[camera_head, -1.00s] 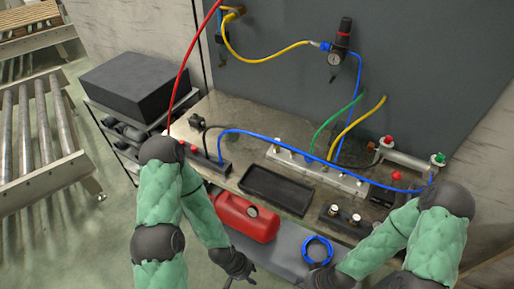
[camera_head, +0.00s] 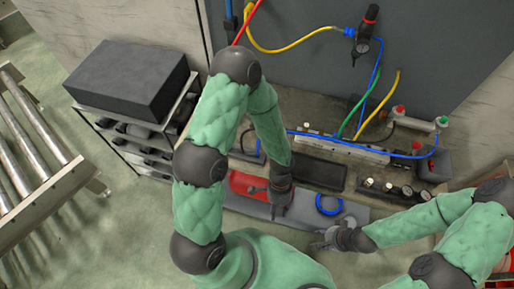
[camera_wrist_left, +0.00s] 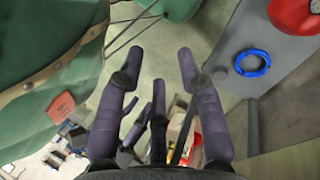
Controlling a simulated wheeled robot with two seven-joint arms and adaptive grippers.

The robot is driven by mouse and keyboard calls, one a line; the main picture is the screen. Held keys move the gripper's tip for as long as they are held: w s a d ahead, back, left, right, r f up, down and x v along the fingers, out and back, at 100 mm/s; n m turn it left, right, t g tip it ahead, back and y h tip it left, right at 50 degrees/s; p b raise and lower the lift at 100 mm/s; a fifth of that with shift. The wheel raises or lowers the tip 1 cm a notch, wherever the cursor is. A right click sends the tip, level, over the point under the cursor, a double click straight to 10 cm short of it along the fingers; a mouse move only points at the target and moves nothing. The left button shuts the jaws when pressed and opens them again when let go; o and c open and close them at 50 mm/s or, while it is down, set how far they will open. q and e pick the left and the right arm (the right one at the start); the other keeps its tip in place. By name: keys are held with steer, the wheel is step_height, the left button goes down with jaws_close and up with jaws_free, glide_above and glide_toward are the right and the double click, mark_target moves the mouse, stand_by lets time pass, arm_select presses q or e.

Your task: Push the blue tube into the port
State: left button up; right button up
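A blue tube (camera_head: 395,155) runs in the head view from behind my left arm, over the metal manifold (camera_head: 345,149), to fittings at the right. A separate blue coil (camera_head: 329,204) lies on the grey mat (camera_head: 308,217); it also shows in the left wrist view (camera_wrist_left: 252,63). Black blocks with silver fittings (camera_head: 395,189) stand at the bench's front right; I cannot tell which opening is the port. My left gripper (camera_head: 278,210) hangs left of the coil. Its fingers (camera_wrist_left: 155,70) are spread and empty. My right gripper (camera_head: 320,240) is below the coil, apart from it; its finger opening is unclear.
A black tray (camera_head: 320,174) sits on the bench. A red canister (camera_head: 244,184) is partly hidden behind my left arm. Green and yellow hoses rise to the grey wall panel (camera_head: 440,60). A shelf with a black box (camera_head: 130,75) stands left.

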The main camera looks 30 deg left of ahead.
arm_select(q)
steer(key=w+a+r+m+t+y, duration=0.1)
steer(key=w+a+r+m+y, duration=0.35)
steer(key=r+m+y, duration=0.35)
steer(key=m+t+y, duration=0.3)
glide_toward(258, 149)
steer(key=b+x, duration=0.2)
steer(key=x, duration=0.8)
steer(key=shift+w+a+f, duration=0.15)
steer(key=shift+w+f, duration=0.05)
steer(key=shift+f, duration=0.1)
steer(key=c, duration=0.7)
